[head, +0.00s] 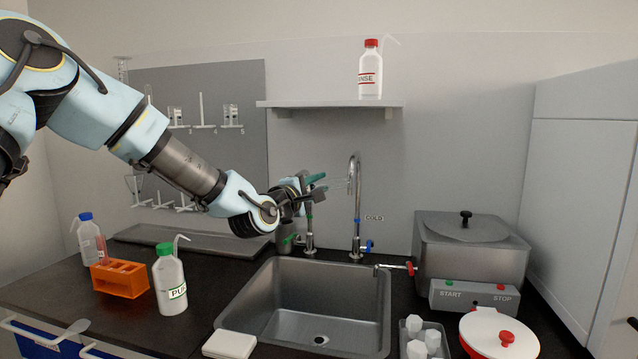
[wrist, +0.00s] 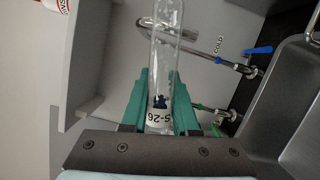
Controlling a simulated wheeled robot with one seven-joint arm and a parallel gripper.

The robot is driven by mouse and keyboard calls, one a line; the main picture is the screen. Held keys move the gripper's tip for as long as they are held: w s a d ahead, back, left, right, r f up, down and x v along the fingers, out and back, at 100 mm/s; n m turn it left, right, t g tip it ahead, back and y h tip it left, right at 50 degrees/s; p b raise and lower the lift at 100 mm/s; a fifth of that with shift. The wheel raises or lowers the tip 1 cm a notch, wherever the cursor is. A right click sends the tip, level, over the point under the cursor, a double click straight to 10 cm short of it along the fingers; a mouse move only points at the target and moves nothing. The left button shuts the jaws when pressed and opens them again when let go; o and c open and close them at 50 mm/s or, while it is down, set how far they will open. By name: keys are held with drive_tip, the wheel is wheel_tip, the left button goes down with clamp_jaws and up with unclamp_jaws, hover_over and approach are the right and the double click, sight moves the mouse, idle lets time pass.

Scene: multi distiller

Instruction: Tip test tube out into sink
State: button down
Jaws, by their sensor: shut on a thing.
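My gripper (head: 316,183) is shut on a clear glass test tube (head: 336,184), held in the air above the back edge of the sink (head: 275,320). In the head view the tube lies nearly level, pointing right toward the tall tap. In the wrist view the tube (wrist: 166,50) stands between the green fingers of my gripper (wrist: 160,98). It has a white label reading "5-26" and a small dark blue patch or content near the label. Its far end runs out of the wrist view. The sink basin is empty, with a drain at its bottom.
A tall curved tap (head: 355,200) with a blue cold handle stands close beside the tube. A green-handled tap (head: 309,225) is beneath my gripper. An orange rack (head: 120,280) and a green-capped bottle (head: 170,285) stand left, and a steel bath (head: 470,258) right.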

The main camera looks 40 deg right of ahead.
drive_tip(key=m, duration=0.3)
drive_tip(key=shift+s+r+g+y, duration=0.1)
drive_tip(key=shift+r+g+y, duration=0.1)
drive_tip(key=shift+g+y, duration=0.1)
drive_tip(key=shift+f+m, duration=0.1)
drive_tip(key=shift+m, duration=0.7)
drive_tip(key=shift+m+y, duration=0.7)
drive_tip(key=shift+m, duration=0.5)
drive_tip(key=shift+m+y+b, duration=0.3)
drive_tip(key=shift+m+b, duration=0.25)
drive_tip(key=shift+m, duration=0.45)
drive_tip(key=m+t+y+b, duration=0.1)
drive_tip(key=m, duration=0.1)
drive_tip(key=shift+s+d+f+m+b, duration=0.1)
drive_tip(key=shift+m+b, duration=0.2)
drive_tip(key=shift+b, duration=0.05)
drive_tip(key=shift+m+t+y, duration=0.3)
drive_tip(key=shift+m+y, duration=0.1)
drive_tip(key=shift+m, duration=0.4)
drive_tip(key=m+p, duration=0.1)
drive_tip(key=p, duration=0.1)
drive_tip(key=m+t+y+p, duration=0.1)
drive_tip(key=m+p, duration=0.1)
drive_tip(key=shift+r+t+p, duration=0.3)
drive_tip(key=shift+p, duration=0.05)
drive_tip(key=shift+w+f+m, duration=0.2)
drive_tip(key=shift+f+m, duration=0.05)
drive_tip(key=shift+m, duration=0.05)
